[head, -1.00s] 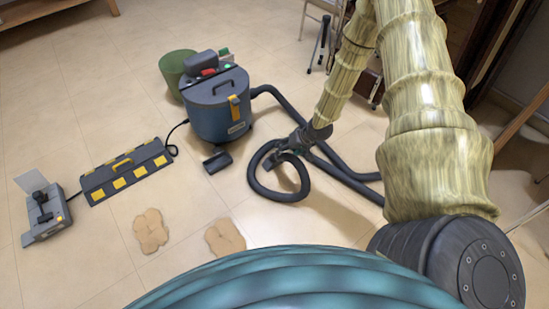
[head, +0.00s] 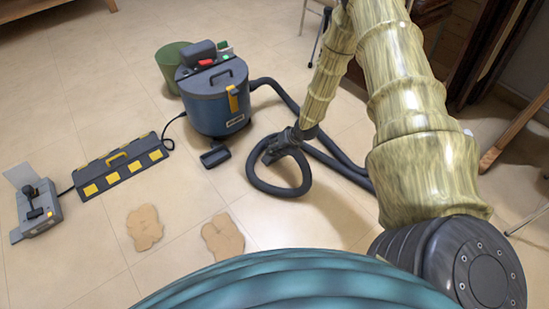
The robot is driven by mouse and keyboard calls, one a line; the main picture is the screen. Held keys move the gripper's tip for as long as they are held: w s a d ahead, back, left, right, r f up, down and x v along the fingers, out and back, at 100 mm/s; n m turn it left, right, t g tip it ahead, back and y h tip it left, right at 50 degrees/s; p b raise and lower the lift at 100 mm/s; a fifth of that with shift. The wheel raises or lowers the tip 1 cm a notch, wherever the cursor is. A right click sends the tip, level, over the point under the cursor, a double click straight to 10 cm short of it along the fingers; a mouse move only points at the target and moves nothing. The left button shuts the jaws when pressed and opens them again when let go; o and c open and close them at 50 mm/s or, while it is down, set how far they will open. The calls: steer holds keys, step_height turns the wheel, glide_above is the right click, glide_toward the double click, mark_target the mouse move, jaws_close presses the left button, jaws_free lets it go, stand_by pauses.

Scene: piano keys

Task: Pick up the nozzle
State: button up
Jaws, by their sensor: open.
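A small dark piece (head: 215,156), which looks like a nozzle, lies on the tiled floor in front of the blue vacuum cleaner (head: 218,112). A dark ribbed hose (head: 262,186) runs from the vacuum to the right and ends in a loop on the floor. My gripper (head: 272,153) is low at the upper left of this loop, to the right of the small dark piece. It is open. Its fingers blend with the dark hose, so I cannot tell whether they touch it or whether a nozzle end lies between them.
A black case with yellow patches (head: 122,168) and a grey device (head: 37,212) lie at the left. Two tan flat pieces (head: 145,228) (head: 222,237) lie nearer me. A green bin (head: 172,66) stands behind the vacuum. Wooden furniture stands at the right.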

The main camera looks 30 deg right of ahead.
steer(key=shift+w+a+f, duration=0.1)
steer(key=shift+w+f, duration=0.1)
steer(key=shift+f, duration=0.05)
steer(key=shift+c, duration=0.4)
steer(key=c, duration=1.1)
steer(key=shift+r, duration=0.15)
steer(key=shift+r+p, duration=0.6)
steer(key=r+p, duration=0.1)
steer(key=s+r+p, duration=0.1)
steer(key=shift+r, duration=0.3)
steer(key=s+d+p, duration=0.1)
steer(key=s+p, duration=0.1)
steer(key=s, duration=0.3)
steer(key=s+d+p, duration=0.1)
steer(key=s+p, duration=0.1)
steer(key=s, duration=0.2)
steer(key=s+d+r+p, duration=0.1)
steer(key=s+p, duration=0.1)
steer(key=s, duration=0.3)
steer(key=shift+s+d, duration=0.2)
steer(key=shift+s, duration=0.15)
